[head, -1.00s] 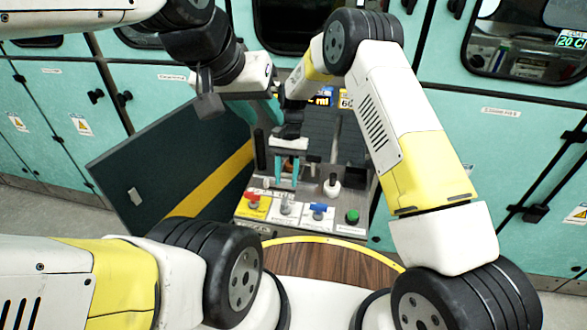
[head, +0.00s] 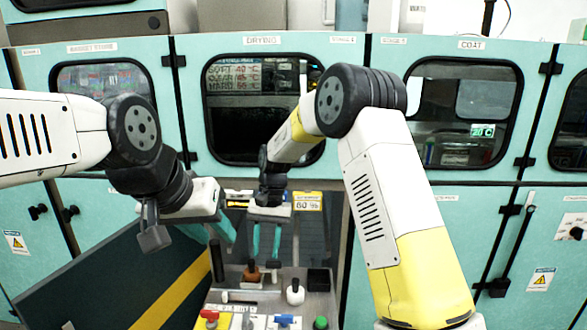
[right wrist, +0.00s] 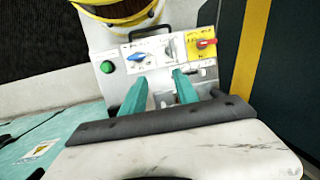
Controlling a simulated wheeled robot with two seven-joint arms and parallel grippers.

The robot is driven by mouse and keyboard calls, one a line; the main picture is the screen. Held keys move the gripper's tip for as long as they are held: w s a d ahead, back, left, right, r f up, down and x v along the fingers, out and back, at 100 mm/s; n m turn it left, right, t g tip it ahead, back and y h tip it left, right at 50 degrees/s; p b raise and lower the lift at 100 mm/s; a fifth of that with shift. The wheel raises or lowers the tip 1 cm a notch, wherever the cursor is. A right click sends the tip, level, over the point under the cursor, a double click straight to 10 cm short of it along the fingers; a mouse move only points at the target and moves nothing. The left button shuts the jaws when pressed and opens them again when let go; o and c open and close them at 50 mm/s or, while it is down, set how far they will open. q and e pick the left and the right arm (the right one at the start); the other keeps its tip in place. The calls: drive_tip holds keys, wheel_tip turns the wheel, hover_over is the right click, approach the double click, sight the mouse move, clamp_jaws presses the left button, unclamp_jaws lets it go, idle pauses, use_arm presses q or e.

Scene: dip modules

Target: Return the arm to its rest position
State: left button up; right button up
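My right arm reaches in from the right in the head view. Its gripper (head: 266,242) has two teal fingers pointing down, apart, with nothing between them, above the control panel (head: 262,299). The same open gripper shows in the right wrist view (right wrist: 164,92). My left gripper (head: 222,234) is to the left of it, its teal fingers slanting down and apart, and I see nothing held. The panel carries a red handle (head: 209,317), a blue handle (head: 284,321), a green button (head: 320,323) and a white-knobbed lever (head: 295,292).
Teal cabinets with dark windows (head: 262,110) stand behind. An open dark panel door (head: 110,275) with a yellow stripe leans at the lower left. A yellow display reading 60 (head: 308,202) is behind the panel. A dark lever (head: 217,262) stands at the panel's left.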

drive_tip(key=s+d+r+t+y, duration=0.15)
drive_tip(key=s+d+r, duration=0.25)
drive_tip(key=d+r, duration=0.4)
drive_tip(key=s+d+r+t, duration=0.3)
drive_tip(key=s+d+r, duration=0.25)
drive_tip(key=r, duration=0.45)
drive_tip(key=s+d+r+t, duration=0.2)
drive_tip(key=s+d+t, duration=0.2)
drive_tip(key=s+d, duration=0.5)
drive_tip(key=s, duration=0.3)
drive_tip(key=shift+s+r+n, duration=0.15)
drive_tip(key=shift+s+n, duration=0.15)
drive_tip(key=shift+h, duration=0.25)
